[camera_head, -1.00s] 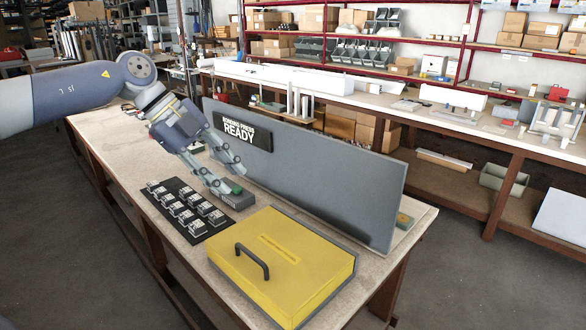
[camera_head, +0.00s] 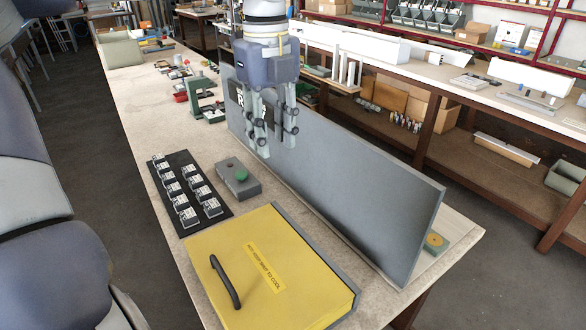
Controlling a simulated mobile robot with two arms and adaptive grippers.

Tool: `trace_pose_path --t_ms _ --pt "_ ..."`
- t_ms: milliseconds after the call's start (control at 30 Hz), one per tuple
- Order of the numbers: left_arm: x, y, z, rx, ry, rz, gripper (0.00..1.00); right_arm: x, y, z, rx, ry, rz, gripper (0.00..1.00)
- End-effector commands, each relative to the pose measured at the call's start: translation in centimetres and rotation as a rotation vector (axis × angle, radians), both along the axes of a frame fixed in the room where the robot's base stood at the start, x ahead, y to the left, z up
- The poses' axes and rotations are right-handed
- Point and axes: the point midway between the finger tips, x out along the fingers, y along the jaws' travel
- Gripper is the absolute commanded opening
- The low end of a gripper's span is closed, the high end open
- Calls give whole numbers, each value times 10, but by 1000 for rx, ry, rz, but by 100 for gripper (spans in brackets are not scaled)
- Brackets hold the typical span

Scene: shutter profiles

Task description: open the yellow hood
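The yellow hood (camera_head: 255,290) lies flat and closed on its grey base at the near end of the bench. Its dark handle (camera_head: 224,282) stands up near the left side, and nothing touches it. A warning label sits in the middle of the lid. My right gripper does not show.
A grey box with a green button (camera_head: 241,174) stands just beyond the hood. A black tray (camera_head: 170,199) of several small parts lies to its left. The upright grey panel (camera_head: 350,190) runs along the right side of the hood.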

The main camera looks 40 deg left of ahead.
Motion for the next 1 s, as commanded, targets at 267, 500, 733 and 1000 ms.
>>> trace_pose_path --t_ms 267,500,733,1000 --pt "-1 0 -26 1 6 -1 31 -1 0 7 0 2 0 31" --pt "-1 0 -72 0 6 -1 31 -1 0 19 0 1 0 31" --pt "0 0 -101 1 3 0 31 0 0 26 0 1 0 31" --pt "0 0 -108 1 1 0 31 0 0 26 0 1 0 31"
